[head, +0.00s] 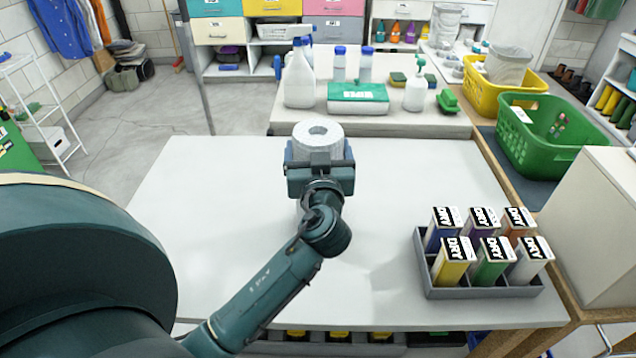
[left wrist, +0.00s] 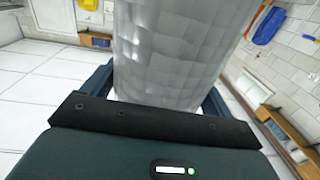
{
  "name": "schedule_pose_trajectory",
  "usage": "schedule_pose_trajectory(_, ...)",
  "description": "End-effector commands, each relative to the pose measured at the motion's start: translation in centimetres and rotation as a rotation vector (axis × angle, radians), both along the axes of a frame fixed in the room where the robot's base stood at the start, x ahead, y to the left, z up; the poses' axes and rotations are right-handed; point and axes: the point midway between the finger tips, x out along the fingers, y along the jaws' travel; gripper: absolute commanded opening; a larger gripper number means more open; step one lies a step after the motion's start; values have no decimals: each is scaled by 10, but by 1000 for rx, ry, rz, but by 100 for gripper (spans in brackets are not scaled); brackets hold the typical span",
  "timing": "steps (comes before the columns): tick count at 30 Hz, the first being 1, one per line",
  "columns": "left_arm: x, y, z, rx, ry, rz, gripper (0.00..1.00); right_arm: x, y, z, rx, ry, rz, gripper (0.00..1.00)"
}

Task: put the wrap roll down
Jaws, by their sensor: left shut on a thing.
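The wrap roll (head: 318,133) is a whitish, upright cylinder with a hole in its top. It stands between the jaws of my left gripper (head: 319,158), over the far middle part of the white table (head: 210,240). In the left wrist view the roll (left wrist: 175,50) fills the space between the two blue fingers, and my left gripper (left wrist: 160,90) is shut on it. The gripper hides the roll's lower part in the head view, so I cannot tell whether its base touches the table. My right gripper is not in view.
A grey tray (head: 482,292) with several DRY-labelled containers stands at the table's right. Behind the table are spray bottles (head: 299,80), a green-and-white box (head: 357,97), a green basket (head: 545,135) and a yellow basket (head: 490,95). The table's left and middle are clear.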

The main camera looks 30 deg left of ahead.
Motion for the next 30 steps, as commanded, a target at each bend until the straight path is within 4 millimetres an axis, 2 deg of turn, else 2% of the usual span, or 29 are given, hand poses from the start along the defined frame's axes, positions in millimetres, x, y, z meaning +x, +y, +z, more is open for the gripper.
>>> schedule_pose_trajectory(1,0,0,0,0,0,0,66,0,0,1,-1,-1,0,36)
schedule_pose_trajectory(10,0,0,1,0,-1,0,43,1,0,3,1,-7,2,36)
schedule_pose_trajectory(17,0,0,7,-2,-4,1,43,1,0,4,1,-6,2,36)
schedule_pose_trajectory(30,0,0,87,-3,-7,1,43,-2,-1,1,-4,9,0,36)
